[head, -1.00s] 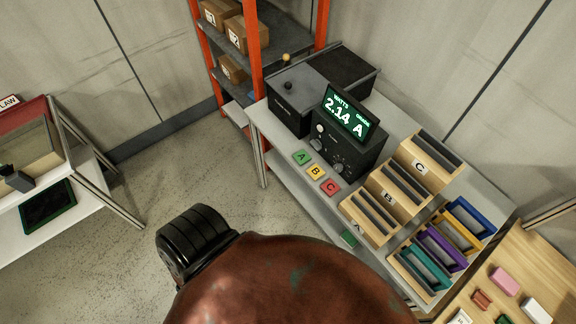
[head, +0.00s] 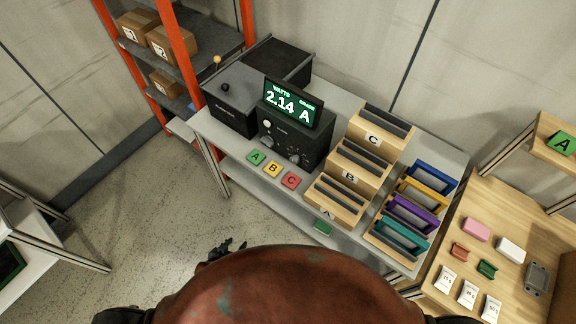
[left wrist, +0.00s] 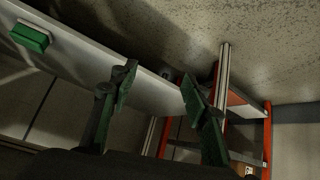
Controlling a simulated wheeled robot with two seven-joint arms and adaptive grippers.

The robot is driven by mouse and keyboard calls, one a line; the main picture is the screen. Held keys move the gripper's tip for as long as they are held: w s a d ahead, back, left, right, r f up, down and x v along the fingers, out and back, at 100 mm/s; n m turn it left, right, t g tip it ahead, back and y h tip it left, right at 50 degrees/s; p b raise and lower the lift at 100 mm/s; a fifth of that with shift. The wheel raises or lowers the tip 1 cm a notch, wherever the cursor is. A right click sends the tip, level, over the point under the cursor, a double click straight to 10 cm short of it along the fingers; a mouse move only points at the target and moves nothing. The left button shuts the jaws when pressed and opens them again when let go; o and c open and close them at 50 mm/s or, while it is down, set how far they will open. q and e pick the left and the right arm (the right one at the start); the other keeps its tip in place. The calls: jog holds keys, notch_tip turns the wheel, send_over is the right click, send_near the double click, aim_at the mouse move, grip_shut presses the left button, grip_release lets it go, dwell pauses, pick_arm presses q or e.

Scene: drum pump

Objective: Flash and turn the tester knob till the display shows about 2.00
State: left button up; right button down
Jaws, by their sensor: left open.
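The tester (head: 296,130) is a black box on the grey table, with dark knobs on its front, among them a knob (head: 293,159) at the lower right. A white round button (head: 267,124) is also on its front. Its tilted display (head: 293,104) is lit and reads 2.14, with "WATTS" and grade A. My left gripper (head: 232,247) is partly in view, low in front of the table and well apart from the tester. In the left wrist view the left gripper (left wrist: 158,90) has its green-padded fingers spread with nothing between them. My right gripper is not seen.
Green, yellow and red tiles A, B, C (head: 272,169) lie before the tester. Wooden stepped bins (head: 352,165) and coloured frames (head: 410,215) stand to its right. A black machine (head: 230,106) is on its left. An orange shelf (head: 180,60) stands behind; open floor (head: 150,200) lies left.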

pick_arm(q)
jog(key=w+d+r+m+t+h+b, duration=0.1)
jog(key=w+d+r, duration=0.35)
jog(key=r, duration=0.25)
jog(key=w+d+r+t+h+b, duration=0.1)
jog(key=w+d+r+t+h, duration=0.15)
jog(key=w+r, duration=0.4)
jog(key=m+t+h+b, duration=0.1)
jog(key=m+t+h, duration=0.15)
jog(key=h, duration=0.25)
send_near(292, 161)
jog(key=shift+w+d+r, duration=0.15)
jog(key=shift+w+d, duration=0.35)
jog(key=shift+d, duration=0.25)
jog(key=x, duration=0.6)
jog(key=shift+w+d, duration=0.15)
jog(key=shift+w, duration=0.25)
jog(key=c, duration=1.2)
